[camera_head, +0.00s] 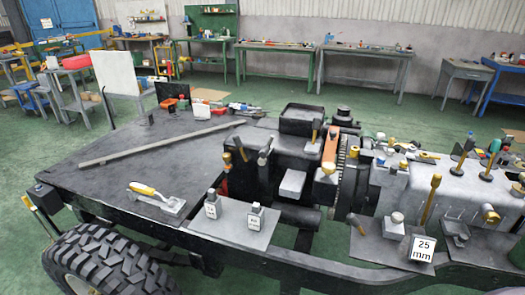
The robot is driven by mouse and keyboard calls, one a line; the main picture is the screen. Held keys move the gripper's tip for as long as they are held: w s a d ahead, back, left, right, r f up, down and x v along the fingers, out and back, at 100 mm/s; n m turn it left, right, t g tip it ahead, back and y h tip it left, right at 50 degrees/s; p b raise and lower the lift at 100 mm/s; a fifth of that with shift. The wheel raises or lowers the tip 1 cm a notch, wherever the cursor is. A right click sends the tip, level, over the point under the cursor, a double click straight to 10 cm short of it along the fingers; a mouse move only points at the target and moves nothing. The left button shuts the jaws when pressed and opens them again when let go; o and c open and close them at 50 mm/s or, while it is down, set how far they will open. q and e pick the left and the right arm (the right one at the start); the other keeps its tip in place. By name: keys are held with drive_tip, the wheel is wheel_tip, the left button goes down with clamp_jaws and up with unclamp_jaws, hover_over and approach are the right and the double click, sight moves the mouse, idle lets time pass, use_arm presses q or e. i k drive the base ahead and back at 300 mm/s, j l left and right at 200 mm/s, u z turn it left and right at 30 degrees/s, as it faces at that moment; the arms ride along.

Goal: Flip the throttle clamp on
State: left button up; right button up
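No part is marked as the throttle clamp, so I cannot tell which one it is. One yellow-handled clamp-like part (157,196) sits on the flat deck at the left, its handle lying low and pointing left. Another yellow lever (431,200) stands nearly upright at the right, behind a white "25 mm" tag (422,248). Neither of my grippers shows in this view.
The dark chassis (110,165) fills the foreground, with a large tyre (95,262) at lower left. A long grey bar (160,147) lies across the deck. Two small tagged blocks (211,204) stand on a grey plate. Workbenches (365,55) line the back wall, with open green floor before them.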

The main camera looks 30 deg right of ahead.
sight(238, 143)
drive_tip(key=i+j, duration=0.45)
drive_tip(key=i, duration=0.25)
drive_tip(key=z, duration=1.75)
